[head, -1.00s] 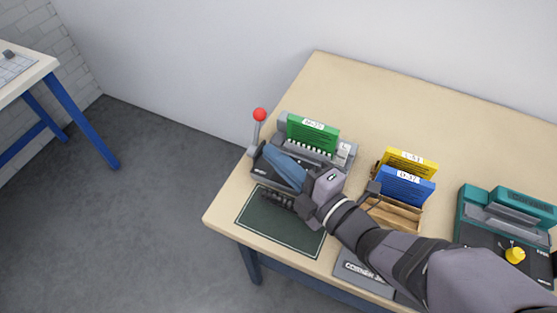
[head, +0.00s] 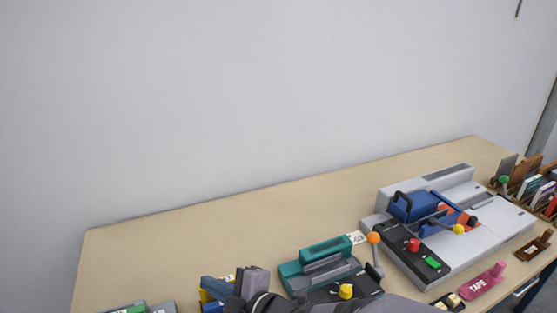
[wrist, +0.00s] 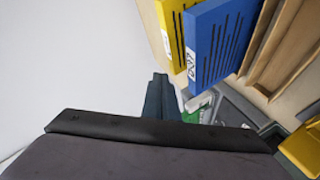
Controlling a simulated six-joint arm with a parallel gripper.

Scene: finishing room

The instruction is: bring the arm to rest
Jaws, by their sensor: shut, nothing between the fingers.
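My gripper shows in the wrist view as two dark slate-blue fingers (wrist: 158,97) close together beyond the dark palm edge, with nothing between them. In the head view my wrist enters at the bottom, beside the blue block (head: 212,289), and the fingertips are not clearly visible there. In the wrist view the blue block (wrist: 220,40) and a yellow block (wrist: 170,35) stand to the right of the fingers, by a wooden rack (wrist: 275,45). The fingers appear apart from them.
A teal machine (head: 318,250) with a yellow knob stands right of my wrist. A large grey machine (head: 455,260) with blue parts and a pink tape holder (head: 487,281) are farther right. A green block (head: 135,309) is cut off at bottom left. The tabletop (head: 230,215) behind is clear.

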